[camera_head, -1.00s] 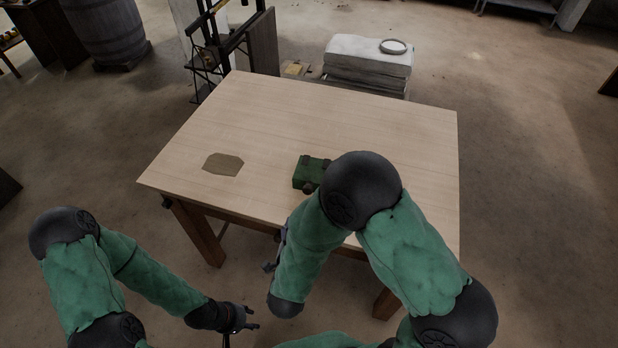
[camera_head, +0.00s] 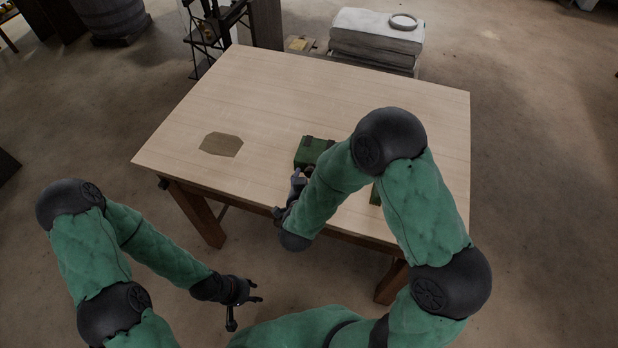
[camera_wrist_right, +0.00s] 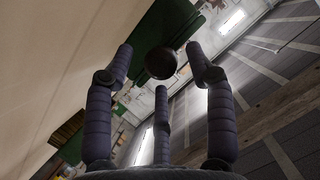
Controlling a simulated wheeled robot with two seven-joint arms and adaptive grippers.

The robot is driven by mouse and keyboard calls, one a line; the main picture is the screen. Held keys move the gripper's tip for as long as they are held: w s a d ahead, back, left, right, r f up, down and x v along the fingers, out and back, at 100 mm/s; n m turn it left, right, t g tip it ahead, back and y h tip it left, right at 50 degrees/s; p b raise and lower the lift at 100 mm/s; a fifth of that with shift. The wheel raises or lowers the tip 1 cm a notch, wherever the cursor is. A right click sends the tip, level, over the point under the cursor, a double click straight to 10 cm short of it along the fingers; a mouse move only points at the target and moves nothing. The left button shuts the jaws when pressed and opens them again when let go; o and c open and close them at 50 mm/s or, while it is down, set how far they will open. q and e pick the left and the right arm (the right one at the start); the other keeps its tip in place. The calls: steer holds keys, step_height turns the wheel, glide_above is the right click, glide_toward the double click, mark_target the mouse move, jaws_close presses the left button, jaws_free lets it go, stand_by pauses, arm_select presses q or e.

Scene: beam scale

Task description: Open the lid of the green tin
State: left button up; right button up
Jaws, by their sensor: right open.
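The green tin (camera_head: 313,150) stands on the wooden table, partly hidden behind my right arm in the head view. Its top looks flat and closed. My right gripper (camera_head: 296,182) is at the tin's near side, mostly hidden by my forearm. In the right wrist view its fingers are spread, with a dark round knob (camera_wrist_right: 161,63) between or just beyond their tips. The green tin side (camera_wrist_right: 168,28) shows behind the knob; I cannot tell whether any finger touches it. My left gripper (camera_head: 250,297) is open and empty, off the table's near edge.
A flat brown patch (camera_head: 221,145) lies left on the table (camera_head: 330,90). Another green piece (camera_head: 375,195) shows beside my right arm, mostly hidden. The table's far half is clear.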

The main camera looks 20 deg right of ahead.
arm_select(q)
steer(key=shift+f, duration=0.2)
arm_select(e)
steer(key=shift+w+d+f, duration=0.2)
steer(key=shift+w+d, duration=0.05)
steer(key=shift+w, duration=0.35)
jaws_close()
arm_select(q)
steer(key=shift+r, duration=0.1)
arm_select(e)
steer(key=shift+s, duration=0.1)
